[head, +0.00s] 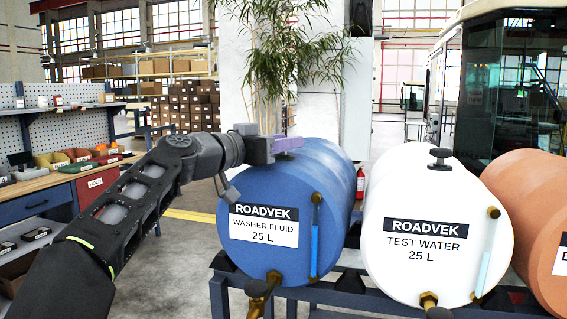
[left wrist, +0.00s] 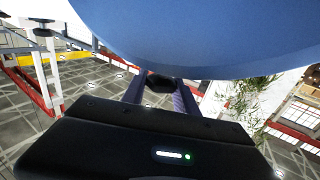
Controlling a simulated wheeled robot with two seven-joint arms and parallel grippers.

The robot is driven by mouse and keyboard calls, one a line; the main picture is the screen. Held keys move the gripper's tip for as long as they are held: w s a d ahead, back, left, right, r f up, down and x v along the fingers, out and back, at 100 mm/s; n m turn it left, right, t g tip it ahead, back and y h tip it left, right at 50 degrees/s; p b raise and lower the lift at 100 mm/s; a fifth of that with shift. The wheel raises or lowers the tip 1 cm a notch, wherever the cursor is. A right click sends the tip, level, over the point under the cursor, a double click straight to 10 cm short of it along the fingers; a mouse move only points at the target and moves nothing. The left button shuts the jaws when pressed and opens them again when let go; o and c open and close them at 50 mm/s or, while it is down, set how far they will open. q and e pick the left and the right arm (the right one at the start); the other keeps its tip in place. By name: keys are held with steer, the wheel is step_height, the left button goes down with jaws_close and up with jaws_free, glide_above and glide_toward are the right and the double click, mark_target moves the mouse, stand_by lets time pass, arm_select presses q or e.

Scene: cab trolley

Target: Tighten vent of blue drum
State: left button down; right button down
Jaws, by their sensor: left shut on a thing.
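The blue drum (head: 262,262) lies on its side on a rack, labelled "ROADVEK WASHER FLUID 25 L". Its blue side also fills the top of the left wrist view (left wrist: 210,35). My left gripper (head: 288,144) reaches in from the left to the top of this drum. In the left wrist view, a dark vent knob (left wrist: 160,83) sits between the two fingers, against the drum. The gripper is shut on it. In the head view the fingers hide this vent. My right gripper is not in view.
A white "TEST WATER" drum (head: 400,268) with a black vent knob (head: 440,157) stands close to the right. An orange drum (head: 540,205) is beyond it. Brass taps stick out in front. A workbench (head: 60,178) stands left.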

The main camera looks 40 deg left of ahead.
arm_select(q)
steer(key=shift+w+a+f+m+h, duration=0.1)
steer(key=shift+f+m+h, duration=0.05)
steer(key=shift+m+h, duration=0.45)
steer(key=shift+r+m+g+h+p, duration=0.2)
steer(key=shift+m+g+h+p, duration=0.1)
steer(key=shift+h, duration=0.4)
steer(key=shift+r+m+g+h+p, duration=0.2)
steer(key=shift+m+g+h+p, duration=0.2)
steer(key=shift+m+h+p, duration=0.6)
steer(key=shift+f+m+g+h+p, duration=0.1)
steer(key=shift+m+g+h+p, duration=0.55)
steer(key=shift+h+p, duration=0.5)
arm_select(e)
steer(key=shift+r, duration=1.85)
arm_select(q)
steer(key=c, duration=0.9)
jaws_free()
steer(key=shift+h, duration=0.25)
steer(key=shift+c, duration=0.2)
steer(key=shift+f, duration=0.1)
